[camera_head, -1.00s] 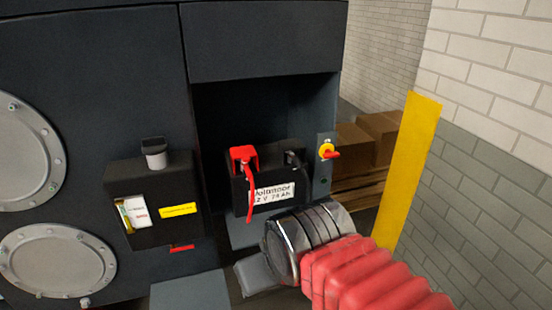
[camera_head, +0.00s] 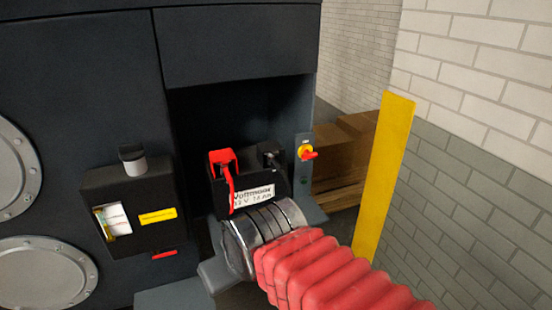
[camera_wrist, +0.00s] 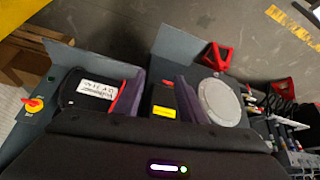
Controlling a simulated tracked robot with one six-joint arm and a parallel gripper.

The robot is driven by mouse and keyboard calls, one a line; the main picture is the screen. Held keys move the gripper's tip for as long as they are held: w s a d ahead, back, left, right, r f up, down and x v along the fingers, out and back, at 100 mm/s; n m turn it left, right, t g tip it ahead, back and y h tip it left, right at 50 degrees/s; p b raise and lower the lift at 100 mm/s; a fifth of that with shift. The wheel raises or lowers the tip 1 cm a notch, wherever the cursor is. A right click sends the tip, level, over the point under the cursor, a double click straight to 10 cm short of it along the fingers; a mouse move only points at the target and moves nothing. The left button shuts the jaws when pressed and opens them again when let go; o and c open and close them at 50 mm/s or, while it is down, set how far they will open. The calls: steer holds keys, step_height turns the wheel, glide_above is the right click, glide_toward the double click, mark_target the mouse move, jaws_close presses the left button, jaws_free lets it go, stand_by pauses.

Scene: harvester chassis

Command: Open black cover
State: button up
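The battery (camera_head: 250,188) stands in a dark recess in the chassis, with a white label on its front. A small black cover (camera_head: 269,154) sits on its top right, beside a red cover (camera_head: 222,160) with a red cable. The black cover looks closed, though it is small. My gripper (camera_wrist: 159,92) shows in the wrist view as two dark purplish fingers, apart and empty. The battery (camera_wrist: 97,90) lies left of them there. In the head view my wrist is in front of the battery's lower part, and the fingertips are hidden.
A black box (camera_head: 135,215) with a yellow label and grey cap is mounted left of the recess. A red-and-yellow switch (camera_head: 307,152) is on a panel to the right. A yellow post (camera_head: 384,180) and cardboard boxes (camera_head: 345,145) stand further right.

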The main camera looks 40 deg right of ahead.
steer(key=w+d+m+t+h, duration=0.1)
steer(key=w+d+t+h, duration=0.1)
steer(key=w+d+t, duration=0.3)
steer(key=w+d+f+m+t+h, duration=0.1)
steer(key=w+d+t, duration=0.5)
steer(key=w+d, duration=0.7)
steer(key=d+h, duration=0.1)
steer(key=d, duration=1.1)
steer(key=shift+w+d+f+m, duration=0.15)
steer(key=shift+d+f+m, duration=0.15)
steer(key=shift+m, duration=0.1)
